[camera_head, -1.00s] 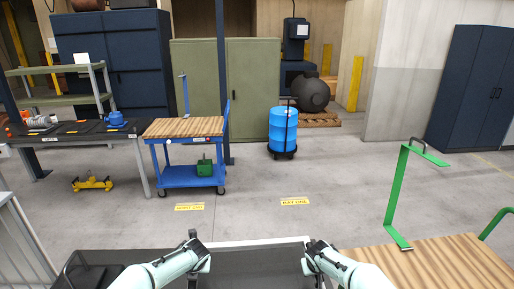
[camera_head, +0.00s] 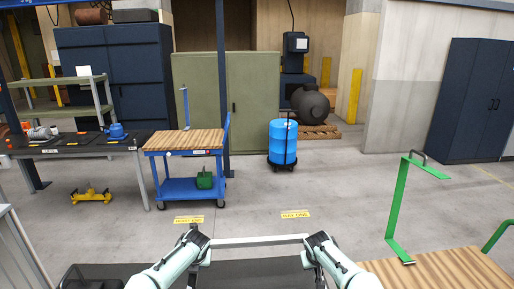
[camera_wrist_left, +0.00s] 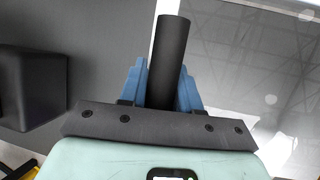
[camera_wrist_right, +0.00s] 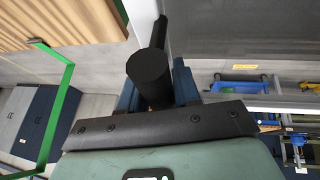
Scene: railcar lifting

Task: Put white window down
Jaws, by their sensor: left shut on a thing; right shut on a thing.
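The white window shows in the head view as a pale, thin bar (camera_head: 258,241) spanning between my two grippers. The left wrist view shows its white frame (camera_wrist_left: 228,12) and a grey, reflective pane (camera_wrist_left: 235,60). My left gripper (camera_head: 193,240) is shut on a dark cylindrical handle (camera_wrist_left: 170,50) at the window's left end. My right gripper (camera_head: 318,242) is shut on a similar black handle (camera_wrist_right: 149,75) at the right end. Most of the window is hidden from the head view.
A dark surface (camera_head: 245,272) lies low in front of me. A wooden-topped platform (camera_head: 440,270) with green rails (camera_head: 398,205) stands right. A blue cart (camera_head: 190,187), a blue barrel (camera_head: 283,142) and a dark bench (camera_head: 75,146) stand farther back. Open floor lies between.

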